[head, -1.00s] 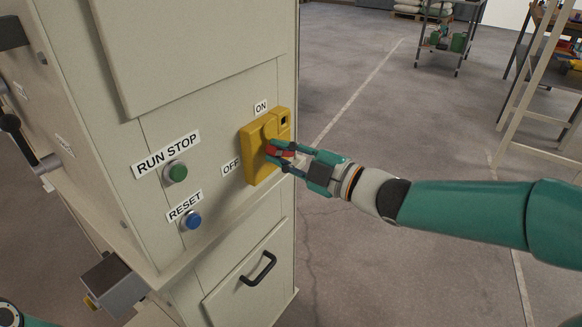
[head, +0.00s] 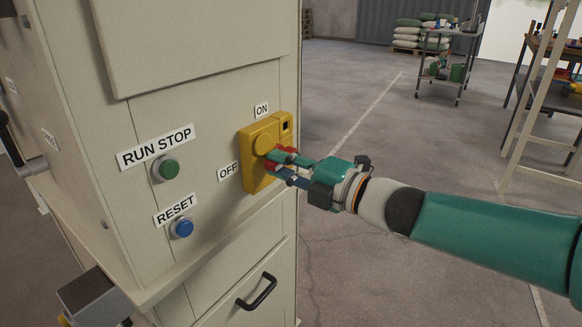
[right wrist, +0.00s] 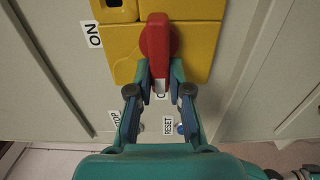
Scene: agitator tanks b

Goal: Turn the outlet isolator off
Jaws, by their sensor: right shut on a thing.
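The outlet isolator is a yellow switch box (head: 252,180) on the cream cabinet's right part, with an ON label (head: 262,110) above it and an OFF label (head: 228,172) to its left. Its red handle (right wrist: 158,42) sticks out in front of the box. My right gripper (head: 272,162) is shut on the handle, with one finger on each side of it in the right wrist view (right wrist: 160,82). In that view the handle lines up with the partly covered OFF label. In the head view my fingers hide much of the handle. My left gripper is not in view.
A green RUN STOP button (head: 167,168) and a blue RESET button (head: 182,228) sit left of the isolator. A drawer with a black handle (head: 257,291) is below. Open floor lies to the right, with a trolley (head: 446,70) and shelving farther back.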

